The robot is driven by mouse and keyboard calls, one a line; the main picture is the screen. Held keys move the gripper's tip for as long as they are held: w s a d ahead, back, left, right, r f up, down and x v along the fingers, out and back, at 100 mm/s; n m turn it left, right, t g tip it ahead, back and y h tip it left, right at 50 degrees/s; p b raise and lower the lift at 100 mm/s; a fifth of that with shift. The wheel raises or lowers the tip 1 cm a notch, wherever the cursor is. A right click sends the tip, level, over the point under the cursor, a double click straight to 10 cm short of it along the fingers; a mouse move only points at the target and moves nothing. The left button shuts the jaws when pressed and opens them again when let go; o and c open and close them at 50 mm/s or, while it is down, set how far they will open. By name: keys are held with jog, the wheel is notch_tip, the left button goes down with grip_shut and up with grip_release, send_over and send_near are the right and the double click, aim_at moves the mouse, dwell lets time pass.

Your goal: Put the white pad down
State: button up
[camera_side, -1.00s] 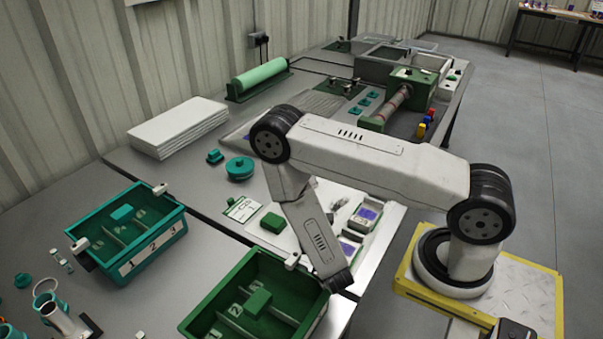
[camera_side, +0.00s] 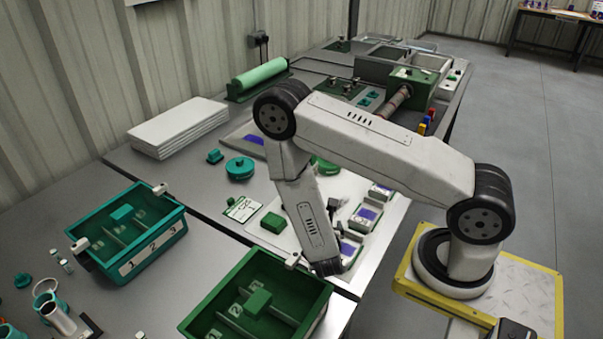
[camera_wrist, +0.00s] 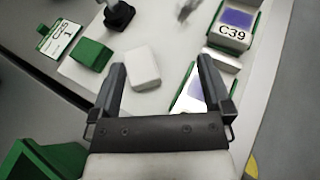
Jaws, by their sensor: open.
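The white pad (camera_wrist: 143,69) is a small white block in the wrist view. It appears to lie on the pale work board, between my gripper's fingers and nearer the left one. My gripper (camera_wrist: 162,66) is open, with a gap between the pad and the right finger. The pad is not discernible in the side view, where my arm's lower link covers part of the board. The gripper's fingers are also hard to make out there.
A green block (camera_wrist: 92,55) and a C-labelled card (camera_wrist: 62,40) lie left of the pad. A black-handled tool (camera_wrist: 118,14) stands beyond. A C39 tray (camera_wrist: 234,28) and another purple-topped tray are right. Green (camera_side: 313,330) and teal (camera_side: 150,258) bins stand nearby.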

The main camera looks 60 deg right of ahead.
jog(key=s+r+m+g+y, duration=0.3)
jog(key=s+r+m+g, duration=0.55)
jog(key=m, duration=0.45)
jog(key=w+a+r+m+t+y, duration=0.4)
jog(key=w+a+r+m+y, duration=0.2)
jog(key=a+r+m+y, duration=0.3)
jog(key=shift+w+a+r+m, duration=0.3)
jog(key=shift+a+r+m, duration=0.4)
jog(key=shift+a+m, duration=0.4)
